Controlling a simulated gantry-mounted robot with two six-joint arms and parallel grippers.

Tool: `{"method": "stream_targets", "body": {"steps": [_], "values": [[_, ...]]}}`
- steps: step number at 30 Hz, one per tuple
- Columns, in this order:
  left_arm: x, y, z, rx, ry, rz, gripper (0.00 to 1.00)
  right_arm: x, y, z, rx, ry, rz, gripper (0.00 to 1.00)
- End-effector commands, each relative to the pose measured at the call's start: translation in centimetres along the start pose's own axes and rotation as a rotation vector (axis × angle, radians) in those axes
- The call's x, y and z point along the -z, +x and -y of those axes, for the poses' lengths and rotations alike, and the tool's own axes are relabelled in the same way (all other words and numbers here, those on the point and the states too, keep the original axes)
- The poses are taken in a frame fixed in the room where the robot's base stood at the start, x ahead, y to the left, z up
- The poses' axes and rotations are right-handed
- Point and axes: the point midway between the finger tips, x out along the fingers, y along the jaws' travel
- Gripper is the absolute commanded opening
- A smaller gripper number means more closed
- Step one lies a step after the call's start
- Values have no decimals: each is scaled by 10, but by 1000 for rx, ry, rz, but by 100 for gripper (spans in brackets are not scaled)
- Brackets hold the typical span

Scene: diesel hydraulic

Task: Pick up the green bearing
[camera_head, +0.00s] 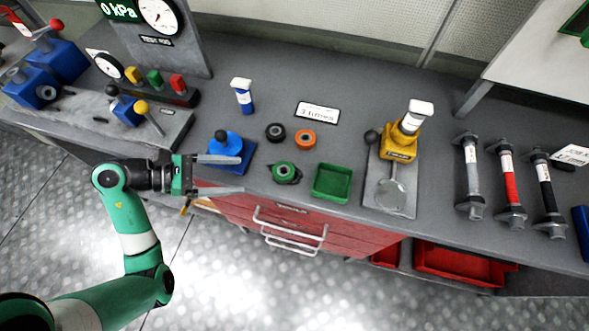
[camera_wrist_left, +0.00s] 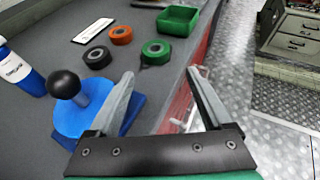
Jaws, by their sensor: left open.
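The green bearing (camera_head: 285,173) is a ring with a dark centre, sitting on the grey bench between the blue-based knob and the green tray. It also shows in the left wrist view (camera_wrist_left: 156,51), ahead of the fingers and roughly between them. My left gripper (camera_head: 241,174) is open and empty, at the front edge of the bench, left of the bearing and apart from it. In the left wrist view its two fingers (camera_wrist_left: 160,82) are spread wide. My right gripper is not in view.
A blue base with a ball knob (camera_head: 226,146) stands close beside the left gripper. A black ring (camera_head: 275,132) and an orange ring (camera_head: 304,140) lie behind the bearing. A green tray (camera_head: 333,183) is to its right. A yellow-topped device (camera_head: 398,147) stands farther right.

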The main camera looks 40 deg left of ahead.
Motion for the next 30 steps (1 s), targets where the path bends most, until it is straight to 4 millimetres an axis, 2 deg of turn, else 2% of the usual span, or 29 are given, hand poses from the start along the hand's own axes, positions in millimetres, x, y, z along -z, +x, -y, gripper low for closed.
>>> {"method": "stream_targets", "body": {"steps": [5,15,23,30], "values": [[-1,0,-3,-10,-1,2,84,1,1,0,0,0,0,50],[-2,56,-3,-5,-1,3,84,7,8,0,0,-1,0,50],[-2,69,-4,-7,0,2,84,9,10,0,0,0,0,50],[-2,108,-7,-7,1,3,84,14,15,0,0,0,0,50]]}}
